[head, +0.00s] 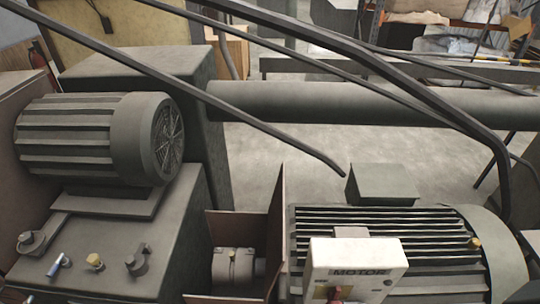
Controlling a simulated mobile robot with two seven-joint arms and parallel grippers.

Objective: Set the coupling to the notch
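The coupling (233,267) is a light grey, ribbed cylinder low in the middle of the head view. It lies horizontally between the grey gearbox housing on the left and the large motor (400,226) on the right. Neither of my grippers is in view.
A white box labelled MOTOR (355,262) stands in front of the large motor. A smaller finned motor (98,137) sits on the left housing. Dark bars cross above the machine. A thick horizontal pipe (330,103) runs behind, with bare floor (290,150) below it.

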